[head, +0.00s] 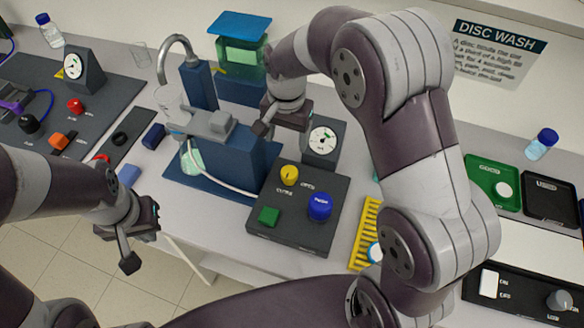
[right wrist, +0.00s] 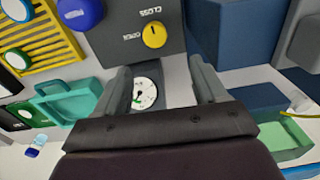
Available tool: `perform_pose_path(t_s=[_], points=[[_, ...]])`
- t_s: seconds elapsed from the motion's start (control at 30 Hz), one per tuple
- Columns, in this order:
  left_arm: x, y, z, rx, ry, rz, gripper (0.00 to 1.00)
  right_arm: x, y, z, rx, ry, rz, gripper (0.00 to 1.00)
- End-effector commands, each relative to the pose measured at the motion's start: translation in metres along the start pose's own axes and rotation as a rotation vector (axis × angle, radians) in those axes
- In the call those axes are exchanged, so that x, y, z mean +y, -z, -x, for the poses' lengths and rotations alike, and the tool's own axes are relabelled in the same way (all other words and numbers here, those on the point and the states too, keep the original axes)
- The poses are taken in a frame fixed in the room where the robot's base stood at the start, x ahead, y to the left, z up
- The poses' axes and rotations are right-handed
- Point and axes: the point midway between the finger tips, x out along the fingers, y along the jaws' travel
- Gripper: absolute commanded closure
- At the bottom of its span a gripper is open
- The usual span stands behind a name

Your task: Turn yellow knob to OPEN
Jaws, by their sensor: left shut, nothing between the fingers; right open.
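I cannot tell surely which word the mark points at. My right gripper (head: 272,122) is open and empty, above and behind the box, apart from the knob. Its spread fingers show in the right wrist view (right wrist: 162,68). My left gripper (head: 142,235) is shut and empty, left of the bench's front edge.
A round gauge (head: 322,141) stands behind the box. A blue rig with a pale hose (head: 205,182) is to its left. A yellow rack (head: 362,236) is to the right, and green and black trays lie farther right. My right arm hides part of the bench.

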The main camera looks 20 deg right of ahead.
Motion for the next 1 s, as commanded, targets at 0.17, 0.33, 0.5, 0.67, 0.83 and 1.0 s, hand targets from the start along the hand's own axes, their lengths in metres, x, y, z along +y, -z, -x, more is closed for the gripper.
perform_pose_path(t_s=[0.17, 0.33, 0.5, 0.67, 0.83, 1.0], points=[[0.0, 0.0, 0.0, -0.001, 0.0, 0.0, 1.0, 0.002, -0.001, 0.006, -0.019, -0.023, -0.16, 0.29], [0.0, 0.0, 0.005, 0.0, 0.0, 0.0, 1.0, 0.003, -0.002, -0.011, -0.022, -0.028, -0.19, 0.29], [0.0, 0.002, 0.016, 0.0, 0.0, 0.0, 1.0, 0.004, -0.004, -0.053, -0.024, -0.029, -0.188, 0.29], [0.0, 0.003, 0.024, 0.0, 0.0, 0.0, 1.0, 0.005, -0.004, -0.091, -0.022, -0.027, -0.187, 0.29], [0.0, 0.003, 0.027, 0.0, 0.0, 0.0, 1.0, 0.005, -0.004, -0.115, -0.02, -0.025, -0.186, 0.29], [0.0, 0.003, 0.027, 0.0, 0.0, 0.0, 1.0, 0.005, -0.004, -0.121, -0.018, -0.023, -0.186, 0.29]])
